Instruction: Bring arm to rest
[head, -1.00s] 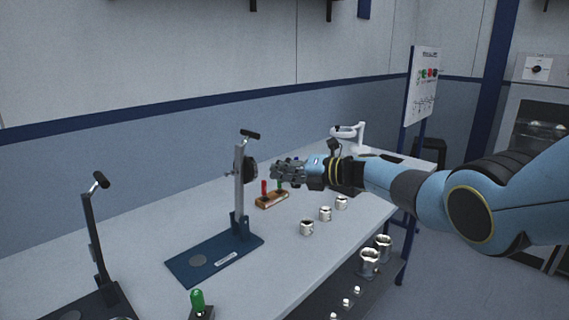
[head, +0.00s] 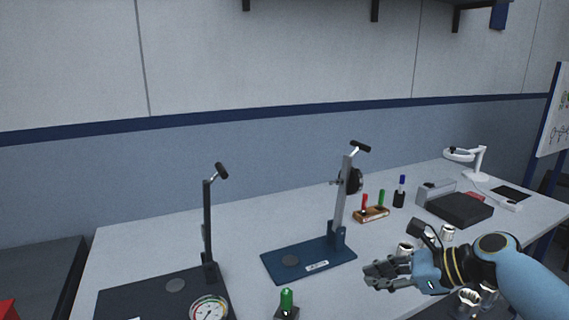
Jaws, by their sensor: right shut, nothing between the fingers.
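My right arm (head: 523,290) comes in from the lower right in the head view. Its right gripper (head: 368,277) is shut and empty, pointing left, in front of the blue-based stand (head: 310,258). The gripper appears above the front part of the table (head: 130,250). The arm partly hides several silvery machined housings (head: 447,233) behind and below it. My left gripper does not show.
A black stand (head: 165,289) with a dial gauge (head: 209,311) is at the front left. A green-topped piece (head: 286,300) stands near the gripper. A wooden holder (head: 371,214) and a dark box (head: 459,209) are farther back.

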